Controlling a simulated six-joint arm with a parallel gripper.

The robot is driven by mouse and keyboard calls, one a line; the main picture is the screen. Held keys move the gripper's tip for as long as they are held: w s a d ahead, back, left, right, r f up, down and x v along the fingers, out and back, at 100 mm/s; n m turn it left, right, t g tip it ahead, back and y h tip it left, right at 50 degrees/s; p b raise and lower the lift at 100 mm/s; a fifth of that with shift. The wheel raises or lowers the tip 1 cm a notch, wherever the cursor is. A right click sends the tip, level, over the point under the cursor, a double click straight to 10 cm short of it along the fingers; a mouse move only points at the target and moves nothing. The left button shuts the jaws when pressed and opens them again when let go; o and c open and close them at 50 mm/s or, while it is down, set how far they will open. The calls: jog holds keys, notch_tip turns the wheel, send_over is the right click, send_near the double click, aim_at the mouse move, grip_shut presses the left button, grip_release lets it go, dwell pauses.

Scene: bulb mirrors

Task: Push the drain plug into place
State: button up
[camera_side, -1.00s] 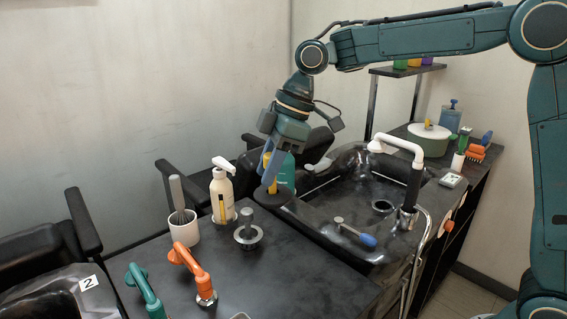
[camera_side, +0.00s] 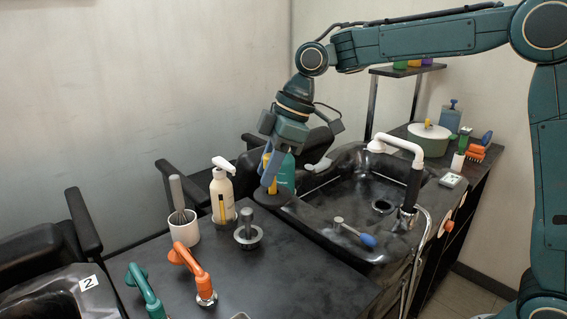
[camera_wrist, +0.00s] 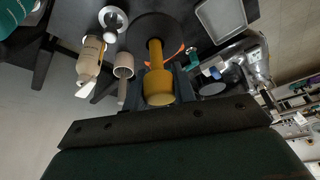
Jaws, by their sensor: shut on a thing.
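The drain plug, a dark round disc (camera_side: 272,198) with a yellow handle (camera_side: 271,185), stands upright at the back edge of the dark table beside the sink. My gripper (camera_side: 268,172) is shut on the yellow handle from above. In the wrist view the yellow handle (camera_wrist: 158,84) lies between my fingers, with the black disc (camera_wrist: 150,27) beyond it. I cannot tell whether the disc touches the table. The black sink (camera_side: 335,207) is to the right, and its round drain opening (camera_side: 382,207) shows uncovered in the basin.
A cream pump bottle (camera_side: 222,194), a white cup (camera_side: 184,228) with a grey rod and a metal strainer piece (camera_side: 247,235) stand left of the plug. A white-headed faucet (camera_side: 405,152) rises at the sink's right.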

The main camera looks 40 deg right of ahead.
jog(key=shift+w+d+f+m, duration=0.15)
jog(key=shift+f+m, duration=0.15)
jog(key=shift+m, duration=0.1)
jog(key=w+d+f+m+t+h, duration=0.2)
jog(key=d+f+m+h, duration=0.3)
jog(key=d+f+m, duration=0.7)
jog(key=w+d+r+n+y, duration=0.1)
jog(key=w+d+r+n, duration=0.15)
jog(key=d, duration=0.45)
jog(key=w+d+r+n+y, duration=0.1)
jog(key=w+d, duration=0.3)
jog(key=d, duration=0.3)
jog(key=w+d+r+n+y, duration=0.1)
jog(key=w+d+r+n, duration=0.15)
jog(key=d, duration=0.45)
jog(key=s+d+f+m, duration=0.2)
jog(key=s+d+f, duration=0.2)
jog(key=d+f, duration=0.3)
jog(key=s+d+f+m+h, duration=0.1)
jog(key=s+d+f, duration=0.3)
jog(key=d, duration=1)
jog(key=shift+d+f+m, duration=0.4)
jog(key=shift+f, duration=1.5)
jog(key=shift+s, duration=0.1)
